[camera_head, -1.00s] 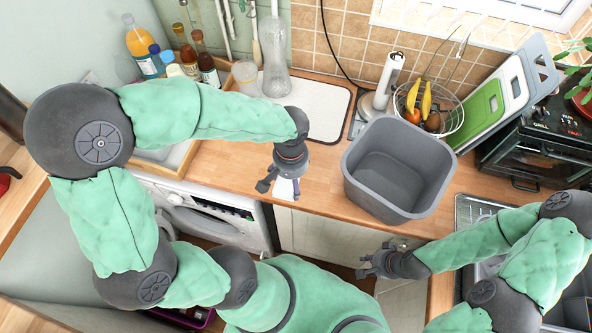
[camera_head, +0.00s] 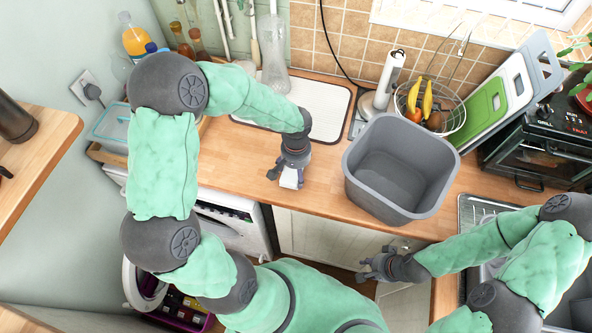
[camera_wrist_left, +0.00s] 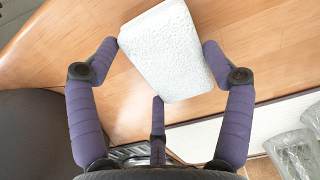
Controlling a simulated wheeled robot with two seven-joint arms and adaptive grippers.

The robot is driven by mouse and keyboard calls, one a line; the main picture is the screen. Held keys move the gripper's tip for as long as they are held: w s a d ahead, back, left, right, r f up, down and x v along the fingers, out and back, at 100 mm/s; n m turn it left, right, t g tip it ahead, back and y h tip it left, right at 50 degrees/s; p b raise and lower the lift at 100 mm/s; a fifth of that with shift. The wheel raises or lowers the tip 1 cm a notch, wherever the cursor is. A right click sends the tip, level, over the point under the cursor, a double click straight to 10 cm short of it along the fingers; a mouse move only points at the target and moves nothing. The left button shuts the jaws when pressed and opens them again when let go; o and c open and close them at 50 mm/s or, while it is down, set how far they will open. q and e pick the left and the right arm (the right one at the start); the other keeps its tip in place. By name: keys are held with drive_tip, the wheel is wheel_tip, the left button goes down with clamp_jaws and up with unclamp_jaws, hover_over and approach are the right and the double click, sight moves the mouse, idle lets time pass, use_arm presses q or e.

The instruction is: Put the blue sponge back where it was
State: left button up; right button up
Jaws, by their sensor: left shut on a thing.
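The sponge is a pale, nearly white block with a rough face; it shows large in the left wrist view (camera_wrist_left: 165,50) and small in the head view (camera_head: 290,179). My left gripper (camera_head: 286,172) is shut on it, with fingers at both sides and a third at its lower edge in the left wrist view (camera_wrist_left: 160,62). It is over the wooden counter's front edge; I cannot tell whether the sponge touches the wood. My right gripper (camera_head: 369,265) is open and empty, in front of the cabinet below the counter. No other sponge is visible.
A grey tub (camera_head: 398,170) stands right of the left gripper. A white board or mat (camera_head: 325,105) lies behind it. A fruit basket (camera_head: 446,118), chopping boards (camera_head: 512,85) and bottles (camera_head: 135,38) stand at the back. Bare counter (camera_head: 240,152) lies left of the sponge.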

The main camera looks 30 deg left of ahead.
sight(296, 172)
use_arm(q)
drive_tip(key=shift+f, duration=0.15)
drive_tip(key=o, duration=0.9)
drive_tip(key=shift+w+r, duration=0.1)
drive_tip(key=shift+r, duration=0.35)
wheel_tip(296, 172, up, 11)
drive_tip(key=shift+r+p, duration=0.2)
drive_tip(key=shift+p, duration=1)
